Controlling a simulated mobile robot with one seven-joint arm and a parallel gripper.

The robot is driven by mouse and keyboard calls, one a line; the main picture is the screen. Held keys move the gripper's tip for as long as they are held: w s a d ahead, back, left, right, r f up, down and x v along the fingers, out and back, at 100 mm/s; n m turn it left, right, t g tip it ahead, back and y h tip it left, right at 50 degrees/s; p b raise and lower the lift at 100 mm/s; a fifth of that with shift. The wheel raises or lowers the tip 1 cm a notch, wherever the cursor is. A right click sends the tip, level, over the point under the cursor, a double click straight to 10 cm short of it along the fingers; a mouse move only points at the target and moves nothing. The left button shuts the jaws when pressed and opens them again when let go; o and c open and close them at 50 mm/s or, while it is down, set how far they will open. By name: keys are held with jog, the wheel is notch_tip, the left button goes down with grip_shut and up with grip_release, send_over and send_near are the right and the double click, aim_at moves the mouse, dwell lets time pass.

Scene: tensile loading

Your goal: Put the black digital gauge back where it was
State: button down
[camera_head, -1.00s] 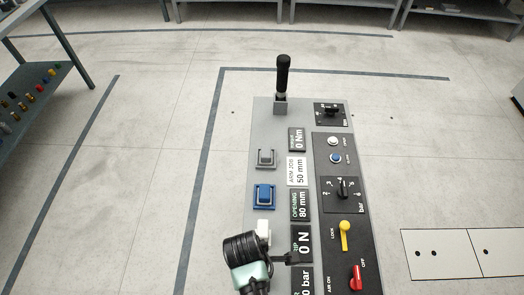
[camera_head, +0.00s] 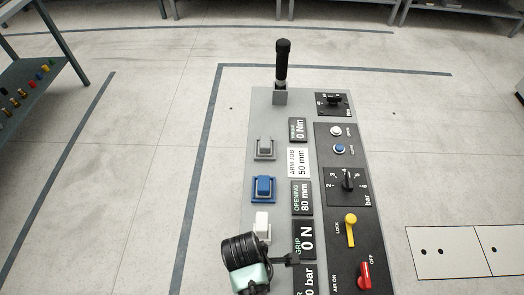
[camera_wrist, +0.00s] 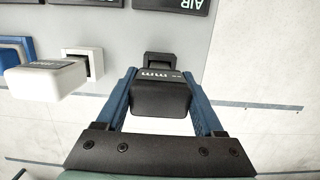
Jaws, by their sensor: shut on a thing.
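The black digital gauge (camera_wrist: 160,96) is a dark block with small white lettering on its top, in the middle of the wrist view. The two blue fingers of my gripper (camera_wrist: 162,92) stand on either side of it and are shut on it. A black square holder (camera_wrist: 163,60) shows right behind the gauge, on the grey panel. I cannot tell whether the gauge sits inside this holder or just in front of it. In the head view my wrist hides the gauge and its holder, below the white block (camera_head: 262,224).
The white block also stands close to the left finger in the wrist view (camera_wrist: 45,82). A blue block (camera_head: 264,187) and a grey block (camera_head: 264,147) sit further up the panel (camera_head: 262,115). Display plates, knobs and a yellow lever (camera_head: 350,230) lie to the right.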

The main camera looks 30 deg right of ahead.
jog(key=shift+f+b, duration=0.3)
jog(key=shift+f, duration=0.25)
grip_release()
jog(key=shift+r, duration=0.1)
jog(key=r, duration=0.4)
jog(key=a+r+p, duration=0.1)
jog(key=r, duration=0.3)
jog(key=w+r+p, duration=0.1)
jog(key=r, duration=0.3)
jog(key=shift+a+r, duration=0.25)
jog(key=shift+r, duration=0.1)
jog(key=shift+w, duration=0.1)
